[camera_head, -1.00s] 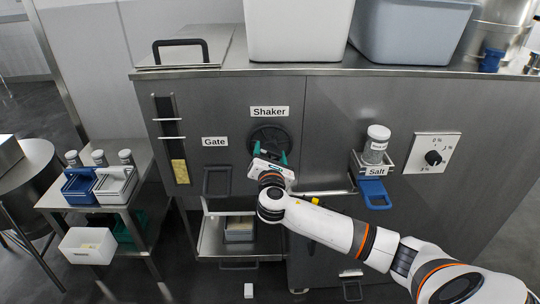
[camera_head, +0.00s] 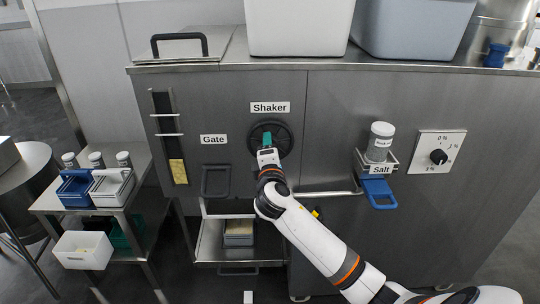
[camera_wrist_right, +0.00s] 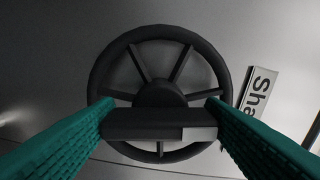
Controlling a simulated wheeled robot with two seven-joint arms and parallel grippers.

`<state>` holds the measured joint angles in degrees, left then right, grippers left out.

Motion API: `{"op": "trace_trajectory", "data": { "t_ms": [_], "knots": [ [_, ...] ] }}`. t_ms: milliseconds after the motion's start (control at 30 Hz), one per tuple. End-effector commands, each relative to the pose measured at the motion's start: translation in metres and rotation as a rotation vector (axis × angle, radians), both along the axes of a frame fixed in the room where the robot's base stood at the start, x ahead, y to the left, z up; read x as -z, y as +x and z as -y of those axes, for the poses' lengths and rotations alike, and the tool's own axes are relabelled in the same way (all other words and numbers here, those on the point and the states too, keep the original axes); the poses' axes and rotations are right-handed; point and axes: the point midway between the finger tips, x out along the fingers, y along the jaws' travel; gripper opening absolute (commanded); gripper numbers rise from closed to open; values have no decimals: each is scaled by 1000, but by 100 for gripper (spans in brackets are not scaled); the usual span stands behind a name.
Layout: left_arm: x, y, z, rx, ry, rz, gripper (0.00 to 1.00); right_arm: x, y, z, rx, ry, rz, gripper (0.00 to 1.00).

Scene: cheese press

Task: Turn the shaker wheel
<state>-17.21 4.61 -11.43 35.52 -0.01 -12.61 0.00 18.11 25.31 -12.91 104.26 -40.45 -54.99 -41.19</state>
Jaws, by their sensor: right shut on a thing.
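The dark shaker wheel (camera_head: 283,137) is mounted on the steel machine front, under the "Shaker" label (camera_head: 270,108). In the right wrist view the wheel (camera_wrist_right: 100,62) faces me, with a round rim, several spokes and a hub. My right gripper (camera_head: 267,141) is at the wheel. Its green fingers lie on both sides of a dark crossbar in front of the hub, and the jaws (camera_wrist_right: 160,108) are shut on it. The hand hides the lower part of the wheel in the head view. My left gripper is not in view.
A "Gate" handle (camera_head: 216,181) is left of the wheel. A salt shaker (camera_head: 381,143) in a blue-handled holder (camera_head: 379,192) and a dial (camera_head: 438,156) are to the right. White and grey tubs (camera_head: 298,28) stand on top. A side table (camera_head: 143,160) with small boxes stands left.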

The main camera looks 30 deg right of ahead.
Motion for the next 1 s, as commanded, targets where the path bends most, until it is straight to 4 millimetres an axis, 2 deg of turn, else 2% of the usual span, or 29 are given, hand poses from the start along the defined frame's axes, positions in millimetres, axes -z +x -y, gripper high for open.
{"op": "trace_trajectory", "data": {
  "t_ms": [600, 1000],
  "knots": [
    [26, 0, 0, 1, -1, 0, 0, 2, 0, -1, 1, 493, 298, 41],
    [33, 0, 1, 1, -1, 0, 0, 1, 0, 0, 1, 701, 425, 41]
  ]
}}
